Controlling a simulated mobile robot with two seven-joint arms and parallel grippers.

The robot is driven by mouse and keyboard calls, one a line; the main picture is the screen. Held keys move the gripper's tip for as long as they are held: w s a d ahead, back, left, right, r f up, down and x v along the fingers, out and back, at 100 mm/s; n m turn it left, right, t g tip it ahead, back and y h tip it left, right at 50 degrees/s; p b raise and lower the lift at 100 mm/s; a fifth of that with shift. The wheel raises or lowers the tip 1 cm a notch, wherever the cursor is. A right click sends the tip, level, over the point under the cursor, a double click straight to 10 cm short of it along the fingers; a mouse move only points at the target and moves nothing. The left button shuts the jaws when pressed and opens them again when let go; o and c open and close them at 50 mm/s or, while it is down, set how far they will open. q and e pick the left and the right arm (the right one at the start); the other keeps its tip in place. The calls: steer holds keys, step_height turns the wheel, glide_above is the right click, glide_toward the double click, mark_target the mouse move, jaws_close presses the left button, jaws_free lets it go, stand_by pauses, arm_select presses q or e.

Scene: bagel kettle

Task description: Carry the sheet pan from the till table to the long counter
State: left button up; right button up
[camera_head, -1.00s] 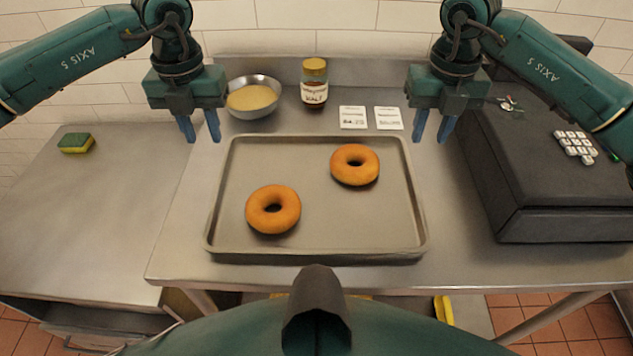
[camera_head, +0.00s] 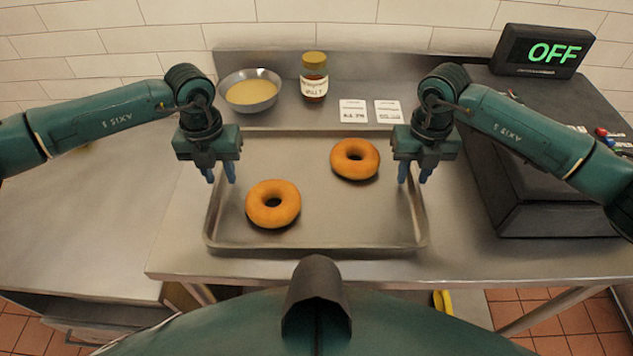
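The grey sheet pan (camera_head: 330,232) lies flat on the metal till table (camera_head: 185,225). Two bagels are in it: one (camera_head: 273,204) left of centre near the front, one (camera_head: 355,158) at the back right. My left gripper (camera_head: 220,178) is open, its fingertips over the pan's left side. My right gripper (camera_head: 413,178) is open, its fingertips over the pan's right side. Both point down and hold nothing. I cannot tell whether the fingertips touch the rim. Another metal surface (camera_head: 75,225) lies to the left; I cannot tell whether it is the long counter.
Behind the pan stand a bowl of yellow contents (camera_head: 252,92), a labelled jar (camera_head: 314,77) and two white cards (camera_head: 353,111) (camera_head: 388,111). A dark till (camera_head: 560,210) with an "OFF" display (camera_head: 545,52) fills the right side. The left surface is largely clear.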

arm_select(q)
steer(key=shift+f, duration=0.3)
arm_select(e)
steer(key=shift+f, duration=0.3)
arm_select(q)
steer(key=shift+c, duration=0.3)
arm_select(e)
steer(key=shift+c, duration=0.3)
arm_select(q)
steer(key=shift+d, duration=0.1)
jaws_close()
arm_select(e)
steer(key=shift+a, duration=0.1)
jaws_close()
arm_select(q)
steer(key=shift+r, duration=0.1)
arm_select(e)
steer(key=shift+r, duration=0.1)
